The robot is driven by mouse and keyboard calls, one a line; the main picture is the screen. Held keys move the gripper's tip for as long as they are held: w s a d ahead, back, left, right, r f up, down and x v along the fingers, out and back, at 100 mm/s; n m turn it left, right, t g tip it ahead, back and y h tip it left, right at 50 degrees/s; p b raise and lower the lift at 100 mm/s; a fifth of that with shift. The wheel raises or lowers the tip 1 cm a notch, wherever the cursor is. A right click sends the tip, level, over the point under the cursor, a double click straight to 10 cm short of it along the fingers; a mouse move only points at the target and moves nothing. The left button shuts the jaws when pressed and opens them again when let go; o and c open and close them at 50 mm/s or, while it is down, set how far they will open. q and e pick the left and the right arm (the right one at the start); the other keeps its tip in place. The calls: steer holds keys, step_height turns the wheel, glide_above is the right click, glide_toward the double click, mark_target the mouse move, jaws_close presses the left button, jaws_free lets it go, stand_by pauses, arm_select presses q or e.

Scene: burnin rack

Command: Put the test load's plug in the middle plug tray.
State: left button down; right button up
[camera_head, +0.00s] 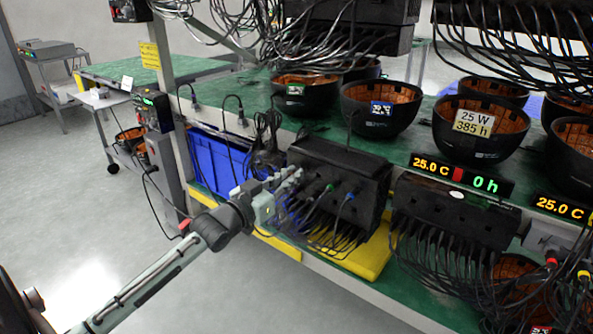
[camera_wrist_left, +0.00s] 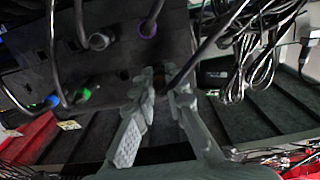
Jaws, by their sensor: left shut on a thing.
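My left gripper (camera_head: 290,182) is at the left end of a black plug tray (camera_head: 350,160) on the lower shelf. In the left wrist view, the left gripper (camera_wrist_left: 163,88) is closed on a small dark plug (camera_wrist_left: 160,76), with a black cable running up from it. The fingers hide most of the plug. It is close to the face of the tray (camera_wrist_left: 115,68); I cannot tell whether it is seated. Plugs with green (camera_head: 329,187) and blue (camera_head: 350,196) marks are in the tray's face. A second black plug tray (camera_head: 455,206) is to the right. My right gripper is not in view.
A blue bin (camera_head: 213,160) stands left of the tray, and a yellow pad (camera_head: 365,262) lies below it. Cables hang densely around both trays. Black bowls (camera_head: 380,108) stand on the green shelf above. The floor at left is clear.

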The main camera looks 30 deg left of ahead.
arm_select(q)
steer(key=shift+s+a+p, duration=0.2)
steer(key=shift+s+p, duration=0.95)
steer(key=shift+s, duration=1.4)
